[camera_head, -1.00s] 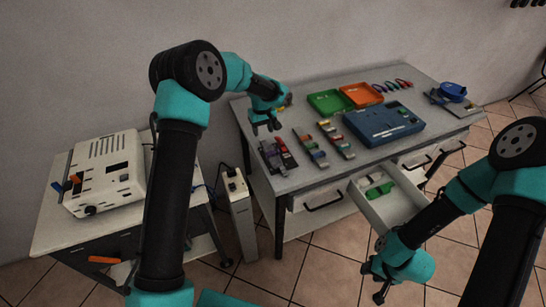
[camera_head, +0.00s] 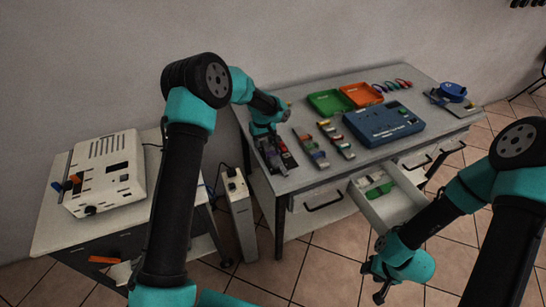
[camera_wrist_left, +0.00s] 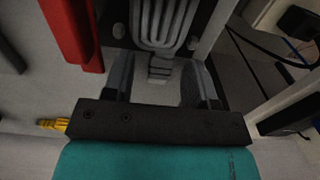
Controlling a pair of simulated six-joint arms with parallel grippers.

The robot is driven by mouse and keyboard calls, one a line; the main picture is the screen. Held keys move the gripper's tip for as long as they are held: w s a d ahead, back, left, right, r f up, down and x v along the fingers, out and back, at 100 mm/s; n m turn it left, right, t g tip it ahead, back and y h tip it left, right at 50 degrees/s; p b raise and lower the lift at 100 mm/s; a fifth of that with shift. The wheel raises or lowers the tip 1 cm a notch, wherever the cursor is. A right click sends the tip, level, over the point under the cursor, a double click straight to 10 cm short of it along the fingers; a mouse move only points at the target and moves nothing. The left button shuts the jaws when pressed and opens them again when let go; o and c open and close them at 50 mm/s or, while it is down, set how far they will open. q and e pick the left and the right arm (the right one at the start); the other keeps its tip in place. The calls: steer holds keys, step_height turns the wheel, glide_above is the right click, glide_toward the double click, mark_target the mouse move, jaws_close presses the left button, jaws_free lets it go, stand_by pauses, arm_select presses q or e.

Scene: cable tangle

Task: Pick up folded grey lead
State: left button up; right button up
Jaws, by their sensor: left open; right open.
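The folded grey lead (camera_wrist_left: 165,22) lies in looped strands at the top of the left wrist view, with its banded end (camera_wrist_left: 160,72) toward me. My left gripper (camera_wrist_left: 160,80) is open, with one finger on each side of that banded end. In the head view my left gripper (camera_head: 265,128) is low over the near left corner of the workbench and hides most of the lead there. My right gripper (camera_head: 378,283) is open and empty, out in front of the bench beside the open drawer.
A red item (camera_wrist_left: 70,32) lies left of the grey lead. Slotted holders (camera_head: 311,147) and a blue device (camera_head: 384,124) stand further right on the bench. Green (camera_head: 328,101) and orange (camera_head: 362,95) trays lie behind. The drawer (camera_head: 390,207) stands open.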

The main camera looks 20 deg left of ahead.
stand_by(0.4)
arm_select(q)
jaws_close()
stand_by(0.4)
